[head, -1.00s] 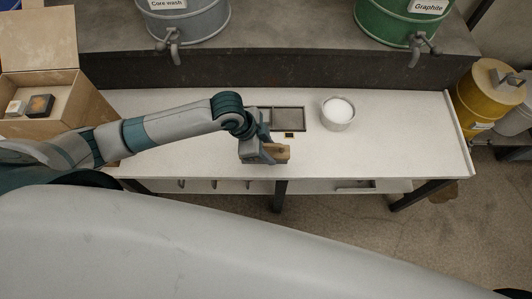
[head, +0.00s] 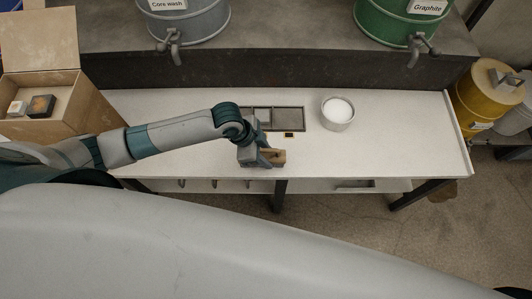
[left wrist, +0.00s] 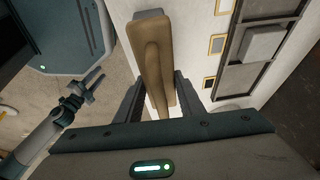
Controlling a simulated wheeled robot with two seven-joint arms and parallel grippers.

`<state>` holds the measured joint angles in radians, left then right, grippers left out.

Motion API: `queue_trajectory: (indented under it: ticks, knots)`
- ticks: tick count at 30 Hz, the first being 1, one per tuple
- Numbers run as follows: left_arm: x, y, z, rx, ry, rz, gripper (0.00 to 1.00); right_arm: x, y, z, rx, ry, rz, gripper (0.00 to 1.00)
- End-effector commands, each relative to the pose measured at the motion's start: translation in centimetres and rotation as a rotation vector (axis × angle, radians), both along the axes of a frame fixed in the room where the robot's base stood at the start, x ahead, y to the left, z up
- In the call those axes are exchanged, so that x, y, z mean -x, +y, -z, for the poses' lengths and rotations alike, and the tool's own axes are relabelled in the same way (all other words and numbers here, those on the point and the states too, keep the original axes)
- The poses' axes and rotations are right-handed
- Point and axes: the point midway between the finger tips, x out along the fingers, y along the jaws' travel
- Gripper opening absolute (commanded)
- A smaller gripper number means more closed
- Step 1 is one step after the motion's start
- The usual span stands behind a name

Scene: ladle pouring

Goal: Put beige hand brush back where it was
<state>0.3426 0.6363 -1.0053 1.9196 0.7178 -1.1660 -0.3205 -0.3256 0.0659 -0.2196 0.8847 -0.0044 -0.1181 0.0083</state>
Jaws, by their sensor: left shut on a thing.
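The beige hand brush (head: 278,157) is in my left gripper (head: 268,158), over the front part of the white bench. In the left wrist view the brush (left wrist: 152,60) runs lengthwise between the two dark fingers of my left gripper (left wrist: 158,98), which is shut on it. The gripper hides part of the brush in the head view, and I cannot tell whether the brush touches the bench. My right gripper (left wrist: 96,88) shows small at the left of the left wrist view, its fingers apart and empty; it is not in the head view.
A grey sectioned tray (head: 289,112) lies on the white bench (head: 400,140), with a small yellow-edged dark square (head: 289,135) in front of it. A white-filled round pot (head: 337,126) stands right of the tray. An open carton (head: 72,112) is at left. The bench's right part is clear.

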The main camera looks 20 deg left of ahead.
Motion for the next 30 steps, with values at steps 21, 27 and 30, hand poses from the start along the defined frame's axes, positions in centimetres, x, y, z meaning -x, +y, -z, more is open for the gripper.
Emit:
queue_trajectory:
  ticks: [21, 27, 30]
  knots:
    - [0.0, 0.0, 0.1, 0.001, 0.000, 0.000, 0.54, -0.7, 0.1, -0.3, -0.002, -0.015, 0.001, 0.31]
    - [0.0, 0.2, -0.8, 0.001, -0.003, 0.000, 0.54, -0.4, 0.0, -0.2, -0.001, -0.009, 0.001, 0.31]
    - [0.1, 0.7, -1.7, 0.000, -0.002, -0.001, 0.54, -0.4, 0.0, -0.1, -0.001, -0.008, 0.001, 0.31]
